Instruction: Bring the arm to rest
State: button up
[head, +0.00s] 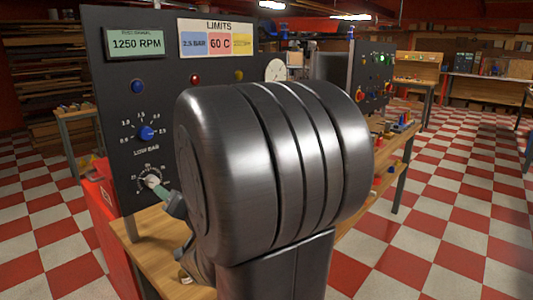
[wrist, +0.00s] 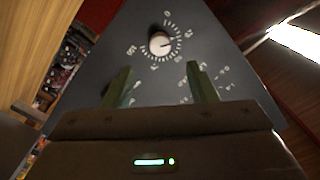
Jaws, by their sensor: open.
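My gripper (wrist: 160,80) is open in the wrist view, with its two green fingers apart and nothing between them. Beyond the fingertips is a pale round knob (wrist: 160,43) with a ring of scale marks on the dark panel (wrist: 140,20). In the head view my gripper (head: 174,205) is partly hidden and close to the pale knob (head: 152,181) low on the panel (head: 118,105). The knob looks apart from the fingers in the wrist view. A large dark rounded part of my arm fills the middle of the head view and hides much of the bench.
The panel carries a 1250 RPM display (head: 138,42), a LIMITS card (head: 215,38), a blue knob (head: 147,133) and a gauge (head: 276,70). A wooden bench (head: 158,240) runs below it. A red box (head: 100,205) is at left. Checkered floor (head: 450,210) lies open at right.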

aim_at(154, 183)
jog(key=x, duration=0.8)
jog(key=shift+w+a, duration=0.2)
jog(key=shift+a, duration=0.1)
jog(key=shift+s+d, duration=0.1)
